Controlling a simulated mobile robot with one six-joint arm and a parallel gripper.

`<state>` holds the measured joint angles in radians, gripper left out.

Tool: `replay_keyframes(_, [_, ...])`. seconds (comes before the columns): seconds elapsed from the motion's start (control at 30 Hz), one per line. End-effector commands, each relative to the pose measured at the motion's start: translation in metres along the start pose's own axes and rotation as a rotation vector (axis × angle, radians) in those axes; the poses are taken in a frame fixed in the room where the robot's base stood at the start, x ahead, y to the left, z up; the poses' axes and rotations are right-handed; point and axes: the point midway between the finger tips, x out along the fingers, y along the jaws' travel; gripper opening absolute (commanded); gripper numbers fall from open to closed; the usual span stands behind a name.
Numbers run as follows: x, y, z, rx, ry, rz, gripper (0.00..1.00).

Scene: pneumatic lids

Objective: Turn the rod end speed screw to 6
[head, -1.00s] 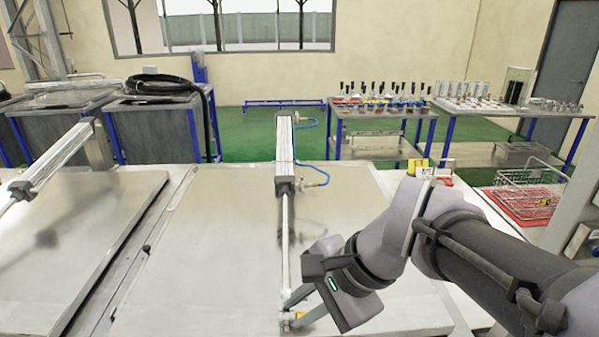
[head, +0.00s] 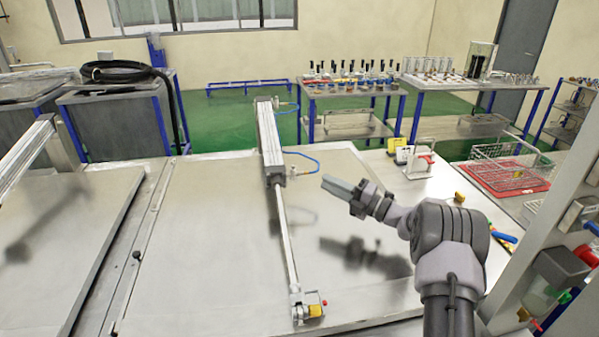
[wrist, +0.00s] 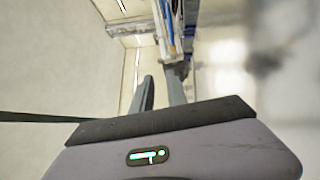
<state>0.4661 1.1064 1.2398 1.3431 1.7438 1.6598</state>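The pneumatic cylinder (head: 270,142) lies along the metal lid, with its rod (head: 289,235) reaching toward me to a bracket (head: 307,307) with a yellow part. A blue tube (head: 302,158) runs along its right side to a fitting (head: 309,173) at the rod end of the body. The speed screw and its setting are too small to make out. My gripper (head: 326,181) is above the lid, right of the cylinder, pointing left toward it. In the wrist view my gripper (wrist: 160,76) shows two fingers with a gap and nothing between them. The cylinder also shows beyond them (wrist: 167,22).
The metal lid (head: 215,230) has broad free room left of the rod. A yellow device (head: 403,153) and a white one with a red part (head: 418,165) stand at the right. A post with valves (head: 560,270) is at the near right. Tool-covered tables stand behind.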

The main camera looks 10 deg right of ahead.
Motion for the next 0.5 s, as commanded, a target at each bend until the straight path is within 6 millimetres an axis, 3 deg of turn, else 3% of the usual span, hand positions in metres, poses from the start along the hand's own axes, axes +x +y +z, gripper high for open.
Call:
replay_keyframes(0.3, [0.074,-0.003,-0.002,-0.003,0.004,0.0,0.18])
replay_keyframes(0.5, [0.102,-0.001,-0.001,-0.002,0.003,-0.001,0.18])
